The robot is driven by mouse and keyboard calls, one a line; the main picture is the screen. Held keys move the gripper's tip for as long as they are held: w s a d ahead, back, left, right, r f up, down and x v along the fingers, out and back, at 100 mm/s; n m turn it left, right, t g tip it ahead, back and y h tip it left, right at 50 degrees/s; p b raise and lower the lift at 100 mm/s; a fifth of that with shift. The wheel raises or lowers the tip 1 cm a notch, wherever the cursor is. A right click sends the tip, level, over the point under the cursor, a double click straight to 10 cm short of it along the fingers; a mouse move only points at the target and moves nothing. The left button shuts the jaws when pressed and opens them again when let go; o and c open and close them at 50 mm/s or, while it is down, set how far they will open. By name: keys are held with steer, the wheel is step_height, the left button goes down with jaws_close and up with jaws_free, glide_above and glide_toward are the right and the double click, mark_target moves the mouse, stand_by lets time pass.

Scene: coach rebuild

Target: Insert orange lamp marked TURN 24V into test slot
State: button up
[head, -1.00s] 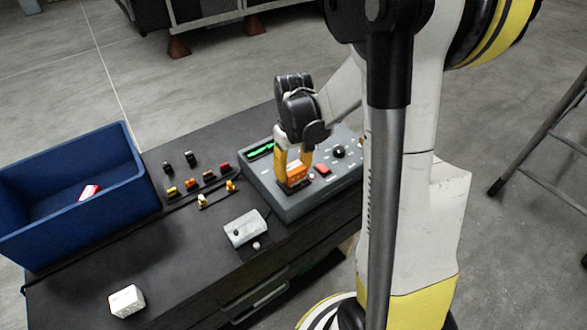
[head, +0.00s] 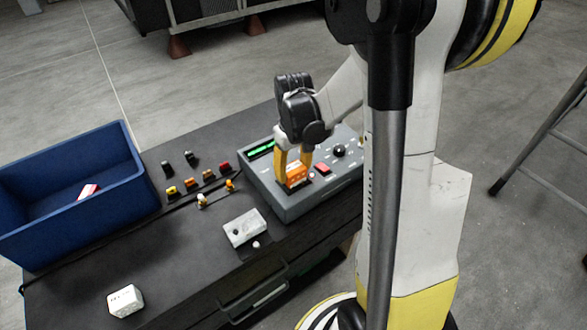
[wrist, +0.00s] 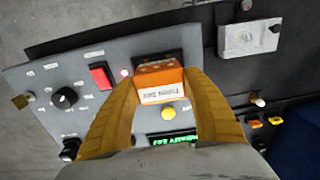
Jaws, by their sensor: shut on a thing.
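An orange lamp (head: 296,174) with a pale printed label stands at the dark test slot (head: 299,186) on the grey test panel (head: 284,204). My gripper (head: 293,167) is shut on the lamp, one yellow finger on each side. In the wrist view my gripper (wrist: 163,92) holds the orange lamp (wrist: 158,78), whose label faces the camera and is too blurred to read surely. The lamp's far end meets the dark slot (wrist: 158,56); how deep it sits is hidden.
The panel carries a red button (head: 323,168), a black knob (head: 339,151) and a lit green display (head: 261,149). Several small lamps (head: 190,187) lie left of it. A blue bin (head: 120,190), a grey box (head: 244,228) and a white block (head: 126,301) share the bench.

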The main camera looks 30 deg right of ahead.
mark_target(293, 168)
steer(key=shift+f, duration=0.4)
steer(key=o, duration=1)
steer(key=shift+c, duration=0.2)
steer(key=shift+r, duration=0.15)
step_height(293, 168, up, 11)
steer(key=p, duration=0.7)
steer(key=shift+p, duration=0.3)
